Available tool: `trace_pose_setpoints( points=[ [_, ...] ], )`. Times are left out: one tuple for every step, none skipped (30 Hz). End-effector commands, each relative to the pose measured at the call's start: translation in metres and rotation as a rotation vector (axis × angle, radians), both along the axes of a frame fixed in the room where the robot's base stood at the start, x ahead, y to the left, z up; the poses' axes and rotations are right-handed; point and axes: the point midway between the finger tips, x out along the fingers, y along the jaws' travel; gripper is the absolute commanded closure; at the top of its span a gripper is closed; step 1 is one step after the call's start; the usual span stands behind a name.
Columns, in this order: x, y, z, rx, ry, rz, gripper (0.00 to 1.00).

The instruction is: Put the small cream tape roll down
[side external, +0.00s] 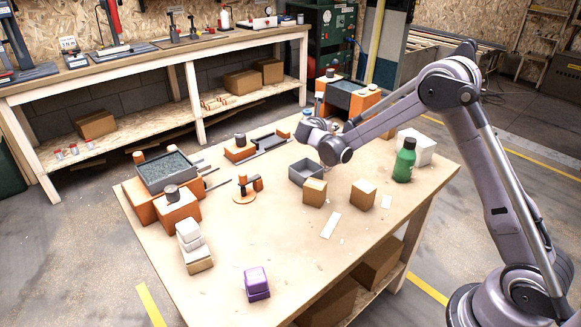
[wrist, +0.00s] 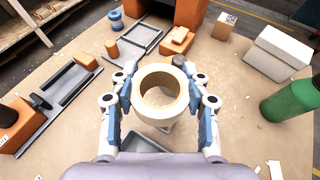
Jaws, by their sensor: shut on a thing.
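The small cream tape roll (wrist: 160,116) is between the two fingers of my gripper (wrist: 160,96) in the wrist view. The blue finger pads press on its left and right sides, and its hole faces the camera. In the side external view my gripper (side external: 309,131) is over the far part of the wooden table (side external: 290,240); the roll cannot be made out there. A grey open bin (side external: 305,172) stands on the table near the gripper, and its rim shows below the roll in the wrist view (wrist: 140,140).
Orange blocks with a grey frame (wrist: 135,37) lie beyond the gripper, near a blue roll (wrist: 116,20). A green bottle (side external: 404,160) and a white box (side external: 415,146) stand at the right. Cardboard boxes (side external: 314,192) stand near the bin. The table's front middle is mostly clear.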

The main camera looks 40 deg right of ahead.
Motion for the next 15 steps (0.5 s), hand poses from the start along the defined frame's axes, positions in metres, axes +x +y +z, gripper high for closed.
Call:
trace_pose_setpoints(
  points=[
    [-0.002,-0.029,0.0,0.001,-0.001,-0.009,0.87],
    [-0.003,-0.043,0.0,-0.001,-0.001,-0.009,0.87],
    [-0.005,-0.062,0.0,0.0,-0.001,-0.009,0.87],
    [-0.007,-0.076,0.0,0.001,-0.001,-0.009,0.87],
    [-0.009,-0.09,0.001,-0.001,-0.001,-0.01,0.87],
    [-0.012,-0.108,0.001,0.0,-0.002,-0.01,0.87],
    [-0.014,-0.12,0.002,-0.001,-0.001,-0.01,0.87],
    [-0.017,-0.133,0.003,0.0,-0.002,-0.01,0.87],
    [-0.021,-0.148,0.003,0.0,-0.001,-0.011,0.87],
    [-0.024,-0.159,0.004,0.0,-0.001,-0.011,0.87],
    [-0.027,-0.167,0.005,-0.001,0.0,-0.011,0.87],
    [-0.03,-0.179,0.006,0.0,-0.001,-0.011,0.87],
    [-0.033,-0.187,0.006,-0.001,-0.001,-0.012,0.87],
    [-0.035,-0.193,0.007,0.0,-0.001,-0.011,0.87],
    [-0.039,-0.202,0.008,0.0,0.0,-0.013,0.87]
  ],
)
